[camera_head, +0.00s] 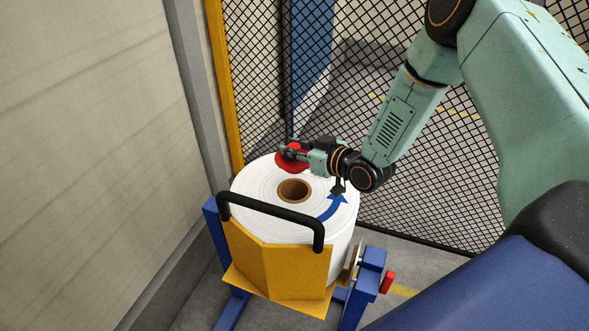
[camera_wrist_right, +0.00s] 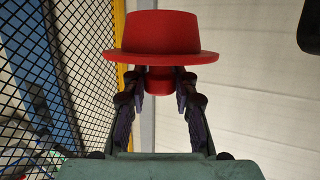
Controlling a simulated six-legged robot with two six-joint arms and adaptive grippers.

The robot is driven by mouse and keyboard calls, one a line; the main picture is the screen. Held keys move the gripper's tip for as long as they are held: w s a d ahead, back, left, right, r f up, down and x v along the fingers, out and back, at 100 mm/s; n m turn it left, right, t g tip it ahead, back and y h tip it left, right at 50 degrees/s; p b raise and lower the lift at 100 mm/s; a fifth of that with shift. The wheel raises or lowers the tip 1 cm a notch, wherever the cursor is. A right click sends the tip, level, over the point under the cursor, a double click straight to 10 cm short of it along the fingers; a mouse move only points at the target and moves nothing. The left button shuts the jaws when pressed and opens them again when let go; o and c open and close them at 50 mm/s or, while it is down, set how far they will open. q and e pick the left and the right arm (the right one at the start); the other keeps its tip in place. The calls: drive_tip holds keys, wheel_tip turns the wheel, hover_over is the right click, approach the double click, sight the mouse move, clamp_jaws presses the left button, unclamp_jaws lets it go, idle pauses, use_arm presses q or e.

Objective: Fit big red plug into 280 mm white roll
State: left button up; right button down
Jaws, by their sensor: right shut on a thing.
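The white roll (camera_head: 262,219) stands upright with its flat top up. Its brown core hole (camera_head: 293,190) is open and empty. My right gripper (camera_head: 296,155) is shut on the big red plug (camera_head: 285,161), above the far part of the roll's top and beyond the core hole in the head view. In the right wrist view the plug (camera_wrist_right: 161,38) shows a wide flange and a tapered body; the fingers (camera_wrist_right: 159,90) close on a narrower red stub behind the flange. Whether the plug touches the roll cannot be told. My left gripper is not in view.
A yellow cradle (camera_head: 285,265) with a black handle (camera_head: 270,209) stands at the roll's near side, on a blue stand (camera_head: 366,285). A black mesh fence (camera_head: 400,200) with a yellow post (camera_head: 225,85) is behind. A beige wall (camera_head: 90,140) is at left.

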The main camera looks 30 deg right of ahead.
sight(294, 161)
drive_tip(key=f+b, duration=0.2)
drive_tip(key=f, duration=0.2)
drive_tip(key=shift+w+d+f+b, duration=0.1)
drive_tip(key=shift+w+f+b, duration=0.2)
drive_tip(key=shift+b, duration=0.1)
drive_tip(key=shift+s+r, duration=0.15)
drive_tip(key=shift+s, duration=0.1)
drive_tip(key=shift+w+f+b, duration=0.2)
drive_tip(key=shift+f+b, duration=0.65)
drive_tip(key=shift+f, duration=0.1)
use_arm(q)
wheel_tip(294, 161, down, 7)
drive_tip(key=b, duration=0.1)
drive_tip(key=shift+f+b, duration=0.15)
drive_tip(key=shift+b, duration=0.2)
use_arm(e)
drive_tip(key=shift+f, duration=0.9)
drive_tip(key=shift+s+r, duration=0.15)
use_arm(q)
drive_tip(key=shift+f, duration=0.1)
use_arm(e)
drive_tip(key=shift+f, duration=0.2)
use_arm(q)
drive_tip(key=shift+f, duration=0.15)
use_arm(e)
drive_tip(key=shift+f, duration=0.15)
